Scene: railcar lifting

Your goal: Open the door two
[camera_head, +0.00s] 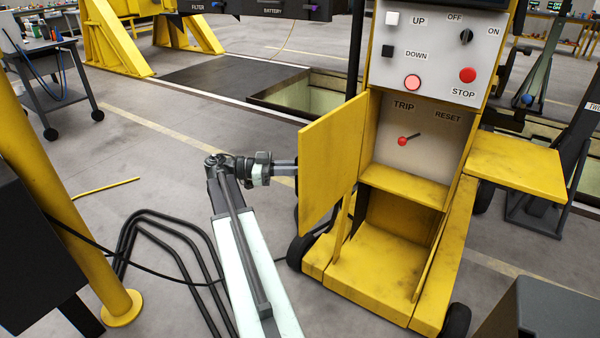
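A yellow control cabinet (385,275) on black wheels stands right of centre. A yellow door panel (333,160) stands swung out at the left side of its middle compartment. A second yellow panel (515,165) sticks out to the right of the cabinet. I see no number on either panel. Inside the open compartment is a red-tipped lever (403,141) between the words TRIP and RESET. My gripper (292,170) is just left of the left door, its tips at or behind the door's edge. Contact and finger opening are unclear.
Above the compartment is a panel (440,50) with UP, DOWN and STOP buttons and an OFF/ON switch. Black curved tubes (150,235) and a yellow post (70,190) stand left. A floor pit (310,95) lies behind. A dark box (555,308) is at front right.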

